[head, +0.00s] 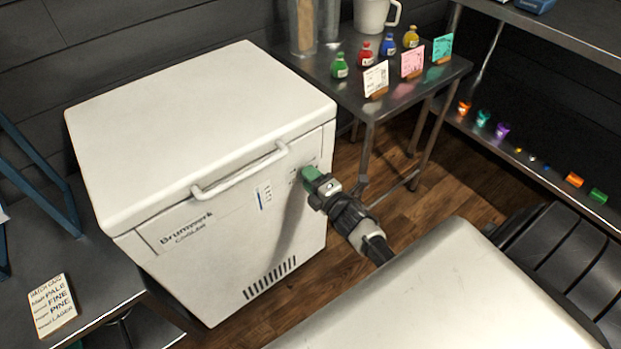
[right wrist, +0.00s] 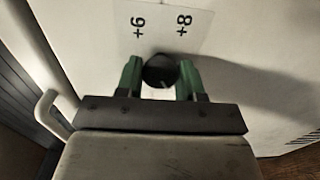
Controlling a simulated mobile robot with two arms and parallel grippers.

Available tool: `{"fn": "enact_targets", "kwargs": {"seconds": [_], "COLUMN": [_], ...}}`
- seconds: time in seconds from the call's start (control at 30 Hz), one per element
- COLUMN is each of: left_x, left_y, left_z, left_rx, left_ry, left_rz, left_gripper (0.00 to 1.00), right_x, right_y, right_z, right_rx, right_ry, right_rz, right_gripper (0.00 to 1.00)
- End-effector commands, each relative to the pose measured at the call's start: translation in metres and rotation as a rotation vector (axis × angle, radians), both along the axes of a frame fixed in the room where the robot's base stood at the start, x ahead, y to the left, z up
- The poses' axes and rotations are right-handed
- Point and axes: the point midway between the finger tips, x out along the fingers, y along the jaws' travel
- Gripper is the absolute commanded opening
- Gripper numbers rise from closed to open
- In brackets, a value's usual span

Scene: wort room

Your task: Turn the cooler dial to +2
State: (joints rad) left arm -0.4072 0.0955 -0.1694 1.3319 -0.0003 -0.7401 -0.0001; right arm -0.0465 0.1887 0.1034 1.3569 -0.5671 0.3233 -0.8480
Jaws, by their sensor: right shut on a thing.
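The white cooler (head: 225,215) stands at the left of the head view with its lid closed. Its dial (right wrist: 159,71) is a dark round knob on the front face, seen in the right wrist view. My right gripper (head: 307,174) reaches the cooler's front at the upper right, and its green fingers hide the dial in the head view. In the right wrist view the fingers (right wrist: 160,80) are shut on the dial, one on each side. A scale plate (right wrist: 160,28) beside the dial shows two turned marks, one +8, the other like +6. I cannot tell the dial's setting. My left gripper is not in view.
A lid handle (head: 240,171) sticks out left of my right gripper. A dark metal table (head: 400,95) with small bottles and cards stands behind on the right. A batch card (head: 53,305) lies on the bench at lower left.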

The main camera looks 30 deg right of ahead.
Motion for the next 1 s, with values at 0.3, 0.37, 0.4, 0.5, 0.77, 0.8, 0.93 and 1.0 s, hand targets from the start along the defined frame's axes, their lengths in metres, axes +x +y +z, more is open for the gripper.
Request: {"fn": "enact_targets", "kwargs": {"seconds": [0.3,0.37,0.4,0.5,0.77,0.8,0.93,1.0], "left_x": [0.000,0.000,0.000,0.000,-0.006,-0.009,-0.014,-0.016], "left_y": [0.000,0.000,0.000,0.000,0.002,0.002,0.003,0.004], "left_z": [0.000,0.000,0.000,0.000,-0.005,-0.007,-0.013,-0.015], "left_rx": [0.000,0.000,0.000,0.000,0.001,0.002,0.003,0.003], "left_ry": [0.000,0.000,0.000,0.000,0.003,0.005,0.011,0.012], "left_rz": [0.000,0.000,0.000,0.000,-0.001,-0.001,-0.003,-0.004], "left_gripper": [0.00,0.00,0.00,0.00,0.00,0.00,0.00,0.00], "right_x": [0.000,0.000,0.000,-0.002,-0.041,-0.050,-0.076,-0.087], "right_y": [0.000,0.000,0.000,0.000,-0.003,-0.003,-0.005,-0.006], "right_z": [-0.001,-0.001,-0.001,-0.001,-0.001,-0.001,-0.001,-0.001], "right_rx": [0.000,0.001,0.001,0.001,0.001,0.002,0.002,0.001], "right_ry": [0.002,0.002,0.002,0.001,0.005,0.005,0.005,0.004], "right_rz": [0.000,0.000,0.000,0.000,-0.001,-0.001,-0.001,-0.001], "right_gripper": [0.63,0.63,0.63,0.63,0.63,0.63,0.63,0.63]}}
